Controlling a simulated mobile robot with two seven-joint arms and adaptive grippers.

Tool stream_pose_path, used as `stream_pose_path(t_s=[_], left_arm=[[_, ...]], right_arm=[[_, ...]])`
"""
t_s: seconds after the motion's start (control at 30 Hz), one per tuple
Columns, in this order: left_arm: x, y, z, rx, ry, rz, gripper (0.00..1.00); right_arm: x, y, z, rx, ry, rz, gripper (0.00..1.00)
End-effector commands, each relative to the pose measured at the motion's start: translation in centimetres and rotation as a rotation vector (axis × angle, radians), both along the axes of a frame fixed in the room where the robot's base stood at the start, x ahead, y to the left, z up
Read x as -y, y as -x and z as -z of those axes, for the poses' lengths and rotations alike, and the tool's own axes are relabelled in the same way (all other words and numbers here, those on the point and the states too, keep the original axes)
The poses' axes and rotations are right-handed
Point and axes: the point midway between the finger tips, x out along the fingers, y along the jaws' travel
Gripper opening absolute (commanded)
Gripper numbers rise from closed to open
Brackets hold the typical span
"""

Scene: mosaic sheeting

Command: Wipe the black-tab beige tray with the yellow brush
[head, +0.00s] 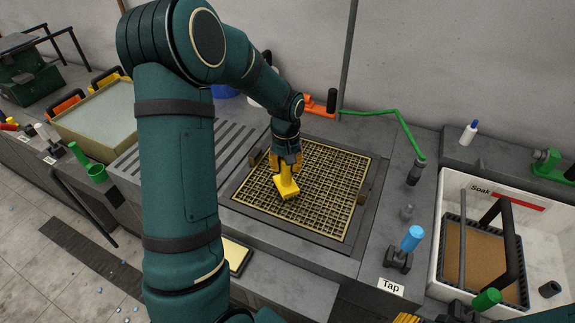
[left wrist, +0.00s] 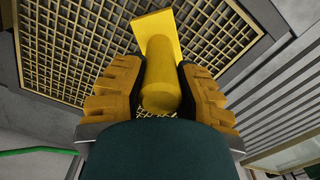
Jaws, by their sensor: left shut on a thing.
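The yellow brush (head: 287,187) has a round handle and a flat rectangular head. My left gripper (head: 287,163) is shut on its handle, one orange finger on each side, as the left wrist view shows around the brush (left wrist: 161,75). The beige gridded tray (head: 325,190) lies in a dark recessed frame in the middle of the counter. The brush head is over its left part, at or very near the grid; contact cannot be made out.
A white tub (head: 448,205) marked Soak stands at the right. A blue-topped tap (head: 411,239) and a green hose (head: 400,122) are beside the recess. My left arm hides part of the counter.

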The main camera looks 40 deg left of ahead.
Motion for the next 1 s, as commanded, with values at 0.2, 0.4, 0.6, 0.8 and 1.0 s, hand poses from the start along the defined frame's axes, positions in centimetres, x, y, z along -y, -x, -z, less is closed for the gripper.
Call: stream_pose_path(t_s=[0.2,0.4,0.6,0.8,1.0], left_arm=[[-0.2,-0.1,-3.2,0.001,0.000,0.000,0.00],[-0.4,-0.3,-5.0,0.000,0.000,0.001,0.00],[-0.6,-0.4,-6.8,0.001,0.000,0.002,0.00],[-0.7,-0.5,-8.1,0.001,-0.001,0.003,0.00],[-0.8,-0.5,-8.2,0.000,0.000,0.003,0.00]], right_arm=[[0.1,-0.6,-1.9,0.012,0.002,0.009,0.55],[0.2,-0.9,-3.3,0.020,0.004,0.015,0.55],[0.3,-1.0,-4.8,0.025,0.003,0.019,0.55],[0.3,-1.0,-5.9,0.025,0.000,0.017,0.55],[0.3,-1.0,-6.0,0.024,-0.001,0.017,0.55]])
